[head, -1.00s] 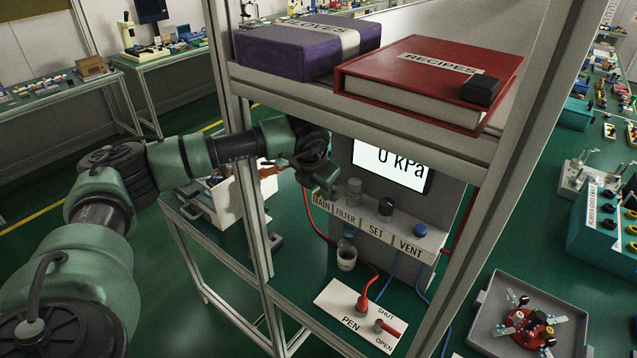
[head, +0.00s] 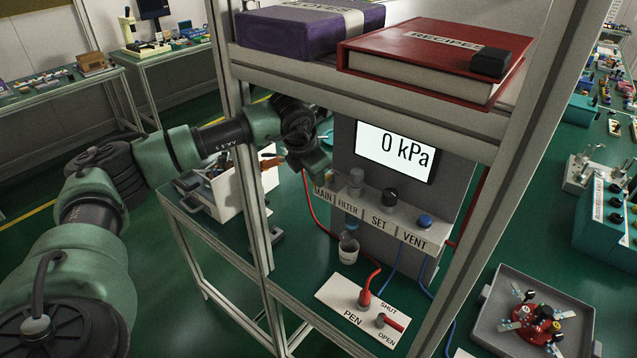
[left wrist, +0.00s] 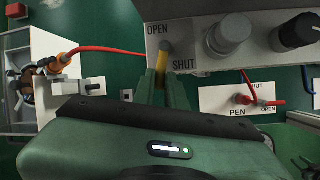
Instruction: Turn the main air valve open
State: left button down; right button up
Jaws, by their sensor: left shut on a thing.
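The main air valve shows in the left wrist view as a yellow lever (left wrist: 161,68) on a pale panel (left wrist: 205,66). OPEN is printed above left of it and SHUT to its lower right. The lever points down in that picture, beside the SHUT mark. My left gripper (left wrist: 164,84) is shut on the lever, one green finger on each side. In the head view my left gripper (head: 318,168) is at the MAIN label (head: 323,194), and its wrist hides the lever. The display (head: 395,151) reads 0 kPa. My right gripper is not in view.
FILTER, SET (head: 389,198) and VENT (head: 424,221) controls stand close to the right of MAIN. A frame post (head: 253,190) stands in front, and a shelf with a purple box (head: 300,30) and red book (head: 430,58) overhangs. A PEN plate (head: 345,300) lies below.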

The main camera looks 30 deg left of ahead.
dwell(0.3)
pick_arm(q)
jog(key=c, duration=1.5)
grip_release()
jog(key=shift+o, duration=0.2)
jog(key=shift+s+r+b, duration=0.1)
jog(key=shift+r+b, duration=0.15)
jog(key=shift+b, duration=0.25)
jog(key=s+d+b, duration=0.1)
jog(key=s+b, duration=0.3)
jog(key=s, duration=0.8)
jog(key=shift+r, duration=0.25)
jog(key=shift+s, duration=0.1)
